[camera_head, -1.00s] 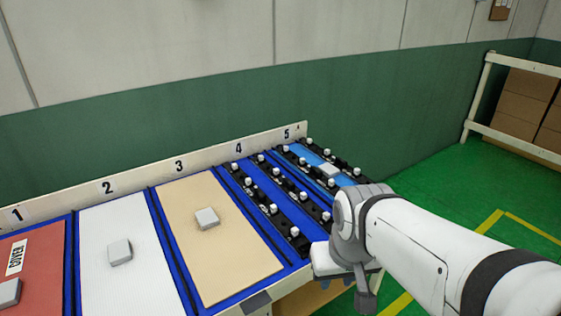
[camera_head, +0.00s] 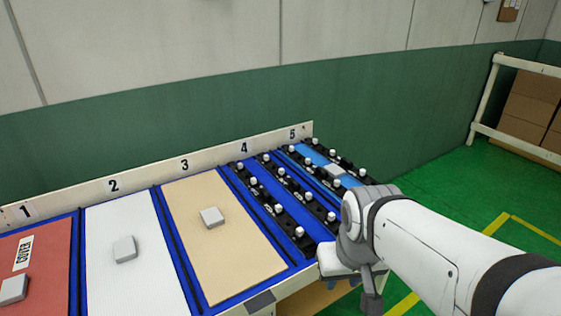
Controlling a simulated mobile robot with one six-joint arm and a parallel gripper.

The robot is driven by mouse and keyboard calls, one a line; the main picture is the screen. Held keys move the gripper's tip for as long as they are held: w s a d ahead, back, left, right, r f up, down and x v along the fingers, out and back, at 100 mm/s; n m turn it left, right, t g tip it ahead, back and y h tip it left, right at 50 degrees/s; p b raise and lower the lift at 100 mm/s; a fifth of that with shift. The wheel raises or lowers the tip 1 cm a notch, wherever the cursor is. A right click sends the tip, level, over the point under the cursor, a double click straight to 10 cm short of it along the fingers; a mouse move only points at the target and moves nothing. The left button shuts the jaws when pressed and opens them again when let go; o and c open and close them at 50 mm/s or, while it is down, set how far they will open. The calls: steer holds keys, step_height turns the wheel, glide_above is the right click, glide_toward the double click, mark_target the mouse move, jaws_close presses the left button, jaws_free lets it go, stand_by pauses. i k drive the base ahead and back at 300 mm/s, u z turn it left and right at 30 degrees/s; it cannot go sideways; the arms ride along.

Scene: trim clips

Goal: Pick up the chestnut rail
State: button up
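I cannot make out a chestnut-coloured rail in this view. Black rails with white knobs lie lengthwise in bay 4 (camera_head: 278,198) and along the blue panel (camera_head: 317,157) in bay 5. My arm comes in from the right, and its end, with my gripper (camera_head: 368,287), hangs at the right front of the bench. A pale block and a grey tab show there. The fingertips cannot be made out, and nothing held is visible. The arm end covers the front of bay 5.
Bays 1 to 3 hold a red panel (camera_head: 48,258), a white panel (camera_head: 138,282) and a tan panel (camera_head: 225,250), each with a pale grey block. A green wall stands close behind. Floor right of the bench is open, up to a white rail fence (camera_head: 515,142) with cartons.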

mark_target(327, 219)
steer(key=u, duration=3.55)
steer(key=k, duration=1.6)
steer(key=z, duration=2.1)
steer(key=i, duration=0.7)
